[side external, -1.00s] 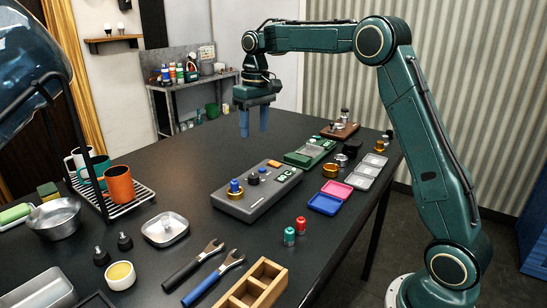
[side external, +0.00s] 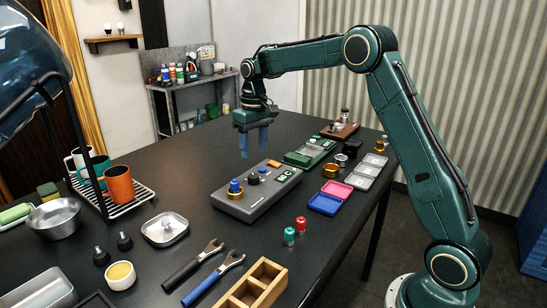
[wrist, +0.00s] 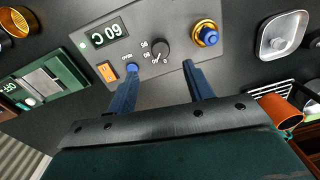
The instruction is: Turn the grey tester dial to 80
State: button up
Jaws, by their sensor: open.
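The grey tester (side external: 262,203) is a flat box on the black table. Its black dial (side external: 253,179) stands on top, near the middle; in the wrist view the dial (wrist: 160,49) has a pale pointer line and small markings beside it, too small to read surely. My gripper (side external: 254,154) is open and empty above the tester, fingers pointing down. In the wrist view my gripper (wrist: 160,68) has a blue finger on each side of the dial's position, apart from it.
A blue knob on a brass ring (wrist: 207,34), an orange switch (wrist: 107,71) and a blue button (wrist: 132,68) share the tester's top. A green device (side external: 310,153) stands behind it. A metal dish (side external: 165,229) and an orange mug (side external: 119,184) are to the left.

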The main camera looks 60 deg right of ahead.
aim_at(254, 175)
jog(key=f, duration=0.8)
jog(key=shift+a+f, duration=0.2)
jog(key=c, duration=1)
